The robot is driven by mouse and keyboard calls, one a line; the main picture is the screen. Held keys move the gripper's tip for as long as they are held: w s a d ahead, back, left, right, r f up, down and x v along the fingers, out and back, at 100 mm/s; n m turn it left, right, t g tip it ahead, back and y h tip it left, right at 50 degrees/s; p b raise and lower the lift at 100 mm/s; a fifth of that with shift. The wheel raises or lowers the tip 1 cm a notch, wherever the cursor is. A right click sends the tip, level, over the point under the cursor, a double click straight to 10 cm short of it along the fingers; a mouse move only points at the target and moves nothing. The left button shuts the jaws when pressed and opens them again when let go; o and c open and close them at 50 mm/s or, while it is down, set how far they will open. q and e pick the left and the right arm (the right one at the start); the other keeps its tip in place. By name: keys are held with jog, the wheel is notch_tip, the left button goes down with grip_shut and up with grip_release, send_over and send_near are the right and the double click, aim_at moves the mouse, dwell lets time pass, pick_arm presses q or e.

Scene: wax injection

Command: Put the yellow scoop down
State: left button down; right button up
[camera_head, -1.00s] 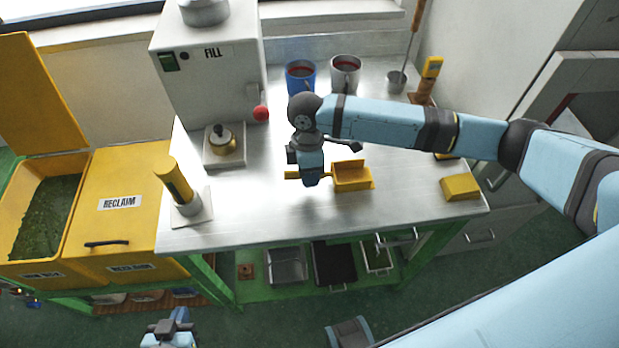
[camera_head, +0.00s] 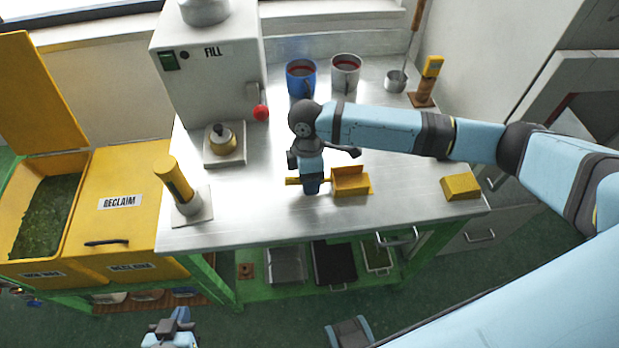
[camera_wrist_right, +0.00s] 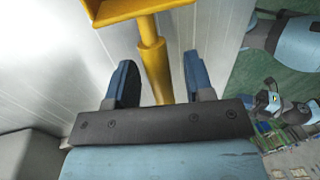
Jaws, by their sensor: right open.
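The yellow scoop (camera_head: 350,181) is on the steel table, its tray-like bowl to the right of my right gripper (camera_head: 312,188). Its handle (camera_wrist_right: 155,65) shows in the right wrist view, running between the two fingers of that gripper (camera_wrist_right: 161,82). The fingers are open, with a gap on each side of the handle. In the head view the gripper hides part of the handle. My left gripper (camera_head: 171,326) is low at the bottom edge of the head view, away from the table, and its jaws are too small to judge.
On the steel table (camera_head: 260,222), a yellow block (camera_head: 460,186) lies to the right, a yellow cylinder (camera_head: 175,182) stands at the left, and blue (camera_head: 300,79) and grey (camera_head: 345,74) mugs stand behind. The white FILL machine (camera_head: 208,85) is at the back left. Bare table lies in front of the scoop.

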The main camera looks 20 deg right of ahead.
jog(key=v, duration=1.1)
jog(key=shift+r, duration=0.4)
